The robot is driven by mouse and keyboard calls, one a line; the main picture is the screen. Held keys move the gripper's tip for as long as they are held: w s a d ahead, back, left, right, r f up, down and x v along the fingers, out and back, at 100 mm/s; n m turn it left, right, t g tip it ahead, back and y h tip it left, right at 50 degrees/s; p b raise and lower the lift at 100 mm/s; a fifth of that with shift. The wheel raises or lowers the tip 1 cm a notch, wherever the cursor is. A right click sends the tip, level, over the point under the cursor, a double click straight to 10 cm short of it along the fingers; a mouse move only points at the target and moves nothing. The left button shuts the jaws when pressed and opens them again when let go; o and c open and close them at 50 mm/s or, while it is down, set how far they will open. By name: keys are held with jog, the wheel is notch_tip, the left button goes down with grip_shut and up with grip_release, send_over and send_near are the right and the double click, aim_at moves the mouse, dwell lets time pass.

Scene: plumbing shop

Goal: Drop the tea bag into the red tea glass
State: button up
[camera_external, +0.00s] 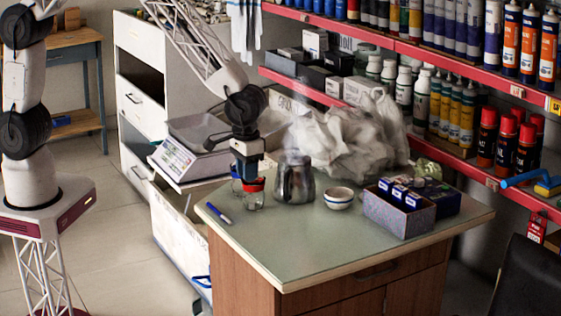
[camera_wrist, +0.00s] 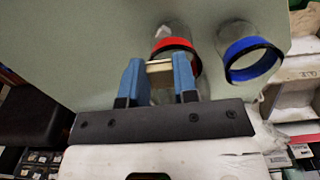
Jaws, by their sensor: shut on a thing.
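I cannot tell how high the bag is above the glass. The red glass (camera_external: 254,187) is partly hidden by my gripper in the external view. A blue-rimmed glass (camera_wrist: 250,58) stands beside it.
A steaming metal pitcher (camera_external: 294,180) stands close right of the glasses. A blue pen (camera_external: 219,213) lies in front. The table's front is clear.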

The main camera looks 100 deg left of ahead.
jog(key=shift+f, duration=0.2)
jog(key=o, duration=1)
jog(key=shift+c, duration=0.2)
jog(key=shift+r, duration=0.1)
jog(key=shift+r, duration=3.8)
